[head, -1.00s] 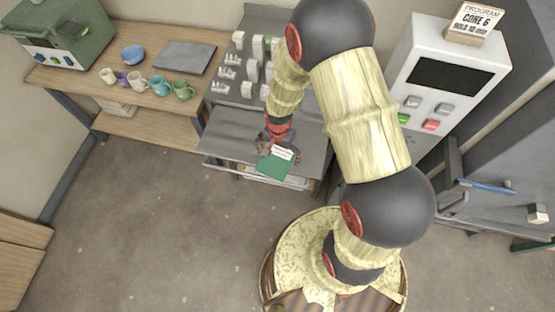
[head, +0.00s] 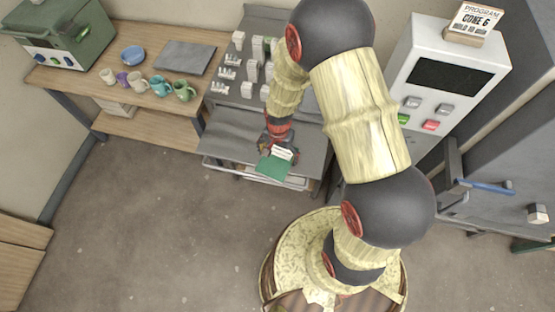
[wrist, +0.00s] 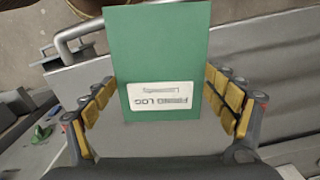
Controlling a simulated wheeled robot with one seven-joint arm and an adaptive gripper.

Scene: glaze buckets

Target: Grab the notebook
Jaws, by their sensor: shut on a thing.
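The notebook is green with a white label reading "FIRING LOG"; it shows in the wrist view (wrist: 160,50) and, small, in the head view (head: 271,167). My gripper (wrist: 158,92) has its yellow-padded fingers on the left and right edges of the notebook and is shut on it. In the head view my gripper (head: 279,146) is at the front of the grey workbench, with the notebook sticking out toward the front edge. Whether the notebook still touches a surface beneath it I cannot tell.
The grey bench (head: 230,128) holds several small white pieces (head: 246,90) behind my gripper. A wooden table (head: 70,78) with several mugs (head: 160,86) and a blue bowl (head: 133,55) stands left. A white kiln controller (head: 450,75) stands right. The floor in front is clear.

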